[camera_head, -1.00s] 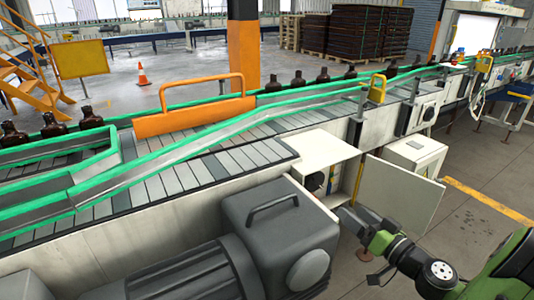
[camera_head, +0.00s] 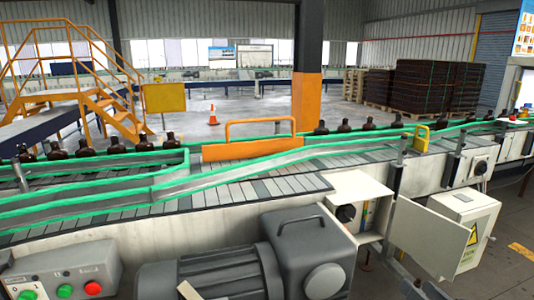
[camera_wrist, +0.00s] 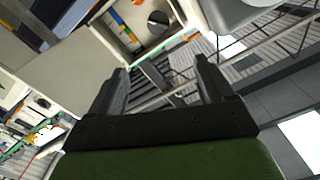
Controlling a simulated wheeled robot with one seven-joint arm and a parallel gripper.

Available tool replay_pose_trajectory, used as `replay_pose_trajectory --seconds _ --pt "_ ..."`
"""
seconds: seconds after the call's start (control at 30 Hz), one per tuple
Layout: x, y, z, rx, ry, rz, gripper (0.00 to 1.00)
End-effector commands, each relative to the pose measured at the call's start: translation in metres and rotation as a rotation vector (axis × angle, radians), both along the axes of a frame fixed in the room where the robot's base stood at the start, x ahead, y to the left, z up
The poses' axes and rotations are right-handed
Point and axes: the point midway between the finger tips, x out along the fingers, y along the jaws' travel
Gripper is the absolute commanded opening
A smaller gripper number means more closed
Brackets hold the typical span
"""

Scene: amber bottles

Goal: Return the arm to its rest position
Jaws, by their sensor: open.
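My gripper (camera_wrist: 160,72) shows in the wrist view with its two dark fingers spread apart and nothing between them. Beyond the fingers, an open white cabinet (camera_wrist: 95,52) shows at the upper left. In the head view only a small dark part of my arm (camera_head: 425,290) shows at the bottom edge, right of the motor; the rest of the arm is out of that picture.
The open cabinet door (camera_head: 425,237) sticks out beside a white electrical box (camera_head: 478,225). A grey motor (camera_head: 310,250) stands before the conveyor (camera_head: 250,190). Amber bottles (camera_head: 345,126) line the belt behind. A button panel (camera_head: 65,278) is at lower left.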

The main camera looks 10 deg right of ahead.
Motion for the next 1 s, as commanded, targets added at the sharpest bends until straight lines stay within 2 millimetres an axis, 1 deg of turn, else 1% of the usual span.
replay_pose_trajectory --seconds 0.03,0.17,0.27,0.37,0.47,0.5,0.57,0.6,0.67,0.7,0.77,0.8,0.9,1.0 --pt "0.005 0.01 0.001 -0.011 0.017 0.029 0.81" --pt "0.013 0.032 -0.001 -0.03 0.074 0.095 0.81" --pt "0.019 0.052 -0.004 -0.05 0.13 0.154 0.81" --pt "0.024 0.078 -0.007 -0.078 0.202 0.225 0.81" --pt "0.026 0.11 -0.012 -0.121 0.301 0.309 0.81" --pt "0.026 0.124 -0.014 -0.141 0.346 0.342 0.81" --pt "0.024 0.144 -0.017 -0.176 0.418 0.39 0.81" --pt "0.021 0.158 -0.019 -0.203 0.469 0.419 0.81" --pt "0.014 0.179 -0.022 -0.249 0.554 0.455 0.81" --pt "0.007 0.193 -0.023 -0.286 0.615 0.477 0.81" --pt "-0.007 0.214 -0.022 -0.35 0.715 0.494 0.81" --pt "-0.018 0.227 -0.02 -0.397 0.78 0.491 0.81" --pt "-0.052 0.246 -0.01 -0.493 0.912 0.431 0.81" --pt "-0.082 0.253 0.002 -0.536 0.979 0.343 0.81"
